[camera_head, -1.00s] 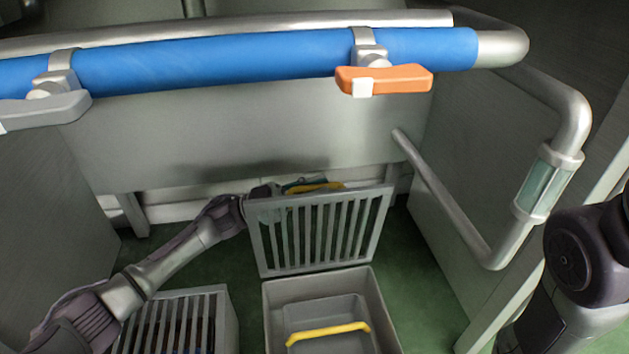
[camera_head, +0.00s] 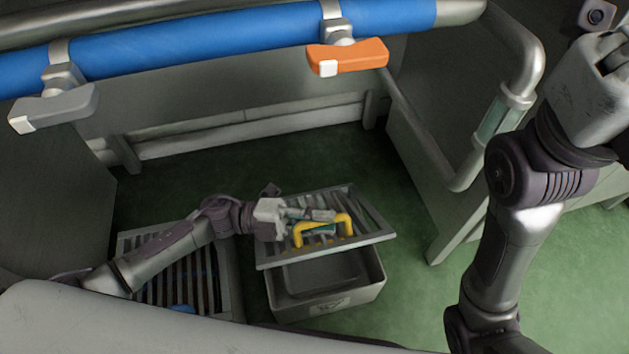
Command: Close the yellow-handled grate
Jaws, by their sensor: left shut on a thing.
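The grate (camera_head: 372,222) with the yellow handle (camera_head: 347,222) is tilted low over the grey bin (camera_head: 330,302). A gap shows between its front edge and the bin's rim, so it stands partly open. My left gripper (camera_head: 322,222) is at the yellow handle on top of the grate and is shut on it. The fingers partly cover the handle. The inside of the bin shows only through the gap under the grate. My right arm rises at the right side, and its gripper is not seen.
A second slatted grate (camera_head: 150,243) lies at the left, partly behind my left arm. A blue rail (camera_head: 210,45) crosses above, with an orange lever (camera_head: 350,56) and a grey lever (camera_head: 55,105). A metal pipe frame (camera_head: 528,60) stands right. Green floor (camera_head: 300,155) is clear behind.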

